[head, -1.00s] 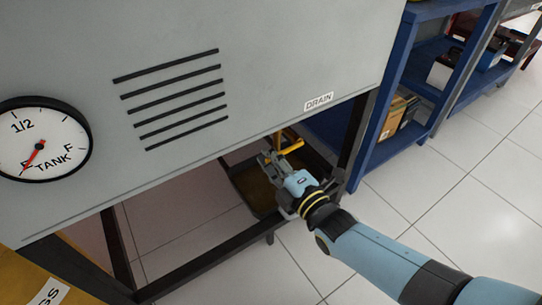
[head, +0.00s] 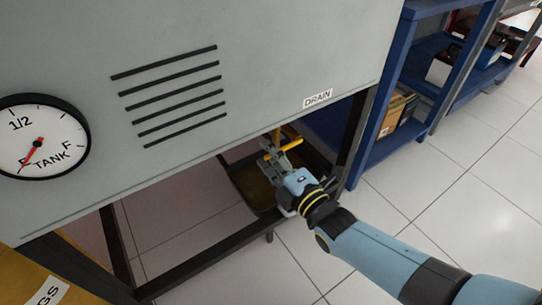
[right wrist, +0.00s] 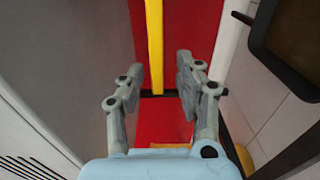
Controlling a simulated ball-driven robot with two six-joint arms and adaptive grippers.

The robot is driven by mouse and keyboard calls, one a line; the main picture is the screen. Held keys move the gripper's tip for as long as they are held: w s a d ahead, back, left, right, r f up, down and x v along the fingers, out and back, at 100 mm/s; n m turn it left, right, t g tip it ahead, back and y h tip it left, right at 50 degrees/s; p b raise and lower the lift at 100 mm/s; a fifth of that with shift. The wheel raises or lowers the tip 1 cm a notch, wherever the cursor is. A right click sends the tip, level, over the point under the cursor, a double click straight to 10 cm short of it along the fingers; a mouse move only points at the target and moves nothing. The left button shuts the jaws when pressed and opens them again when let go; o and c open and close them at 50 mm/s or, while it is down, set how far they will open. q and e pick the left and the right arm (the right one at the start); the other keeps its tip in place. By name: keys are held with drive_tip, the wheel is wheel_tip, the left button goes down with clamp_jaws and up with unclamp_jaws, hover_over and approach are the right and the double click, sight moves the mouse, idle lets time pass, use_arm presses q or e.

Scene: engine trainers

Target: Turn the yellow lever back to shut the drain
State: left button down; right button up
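The yellow lever (head: 291,145) sticks out to the right under the grey cabinet's lower edge, below the DRAIN label (head: 318,98). My right gripper (head: 268,150) is at the lever, over the drain tray, and partly covers the yellow drain part. In the right wrist view my right gripper (right wrist: 160,78) is open, with its two fingers apart. A yellow bar (right wrist: 154,40) runs lengthwise in the gap between them. I cannot tell whether a finger touches it. My left gripper is not in view.
A dark tray (head: 241,190) with brownish content is on the floor under the cabinet. A black frame leg (head: 354,140) stands right of the gripper, with a blue shelf (head: 390,150) beyond. The tank gauge (head: 40,142) needle points near E. Floor at right is clear.

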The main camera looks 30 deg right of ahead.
drive_tip(key=s+d, duration=0.1)
drive_tip(key=s, duration=1.1)
drive_tip(key=shift+f, duration=0.1)
